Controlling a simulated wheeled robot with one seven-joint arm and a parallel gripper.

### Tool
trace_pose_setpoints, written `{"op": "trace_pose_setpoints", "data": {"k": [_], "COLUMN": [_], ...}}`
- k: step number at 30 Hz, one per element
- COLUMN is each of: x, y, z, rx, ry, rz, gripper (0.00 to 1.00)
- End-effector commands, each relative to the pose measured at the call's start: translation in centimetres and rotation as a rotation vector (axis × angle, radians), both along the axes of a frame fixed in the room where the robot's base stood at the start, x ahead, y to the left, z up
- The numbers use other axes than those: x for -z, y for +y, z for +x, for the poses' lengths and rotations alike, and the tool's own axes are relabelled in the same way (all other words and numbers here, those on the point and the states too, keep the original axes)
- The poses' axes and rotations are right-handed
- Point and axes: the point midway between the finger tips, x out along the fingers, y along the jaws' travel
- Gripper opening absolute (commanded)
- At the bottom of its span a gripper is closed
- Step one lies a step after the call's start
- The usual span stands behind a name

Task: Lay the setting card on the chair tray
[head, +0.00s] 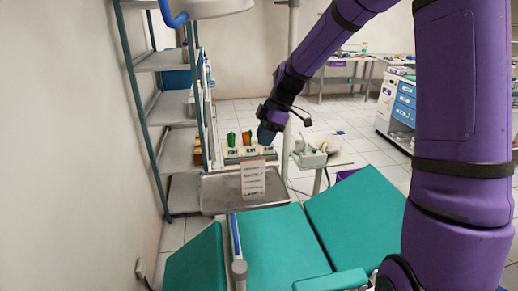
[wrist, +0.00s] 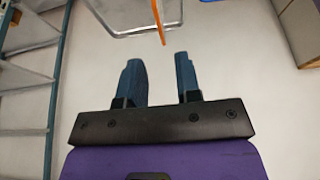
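A white card (head: 252,181) with lines of print shows in the head view, over the right part of the grey metal chair tray (head: 219,194). Its top reaches past the tray's far edge; I cannot tell whether it stands or leans, or what holds it. My gripper (head: 266,135) is above and beyond the card, near a small rack. In the wrist view my gripper (wrist: 158,72) has its two blue fingers apart with nothing between them. A thin orange piece (wrist: 158,22) shows beyond the fingertips; I cannot tell what it is.
The rack (head: 250,153) holds green and orange items behind the tray. A teal dental chair (head: 268,243) fills the front. Shelves (head: 182,148) stand at left. A white unit (head: 312,158) is right of the rack. A blue-drawer cabinet (head: 403,102) stands at far right.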

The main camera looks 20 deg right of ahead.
Motion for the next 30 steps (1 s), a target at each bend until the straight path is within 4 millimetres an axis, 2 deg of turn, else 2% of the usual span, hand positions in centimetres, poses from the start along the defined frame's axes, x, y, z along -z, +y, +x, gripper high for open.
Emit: {"op": "trace_pose_setpoints", "data": {"k": [8, 13, 21, 30], "x": [-1.2, -3.0, -8.6, -13.4], "y": [-0.4, -0.1, 0.5, 0.3], "z": [-0.2, -2.0, -8.8, -17.5], "rx": [0.004, 0.076, 0.37, 0.746], "ry": [0.001, 0.012, 0.023, -0.014], "rz": [-0.003, -0.048, -0.158, -0.182], "gripper": [0.31, 0.31, 0.31, 0.31]}}
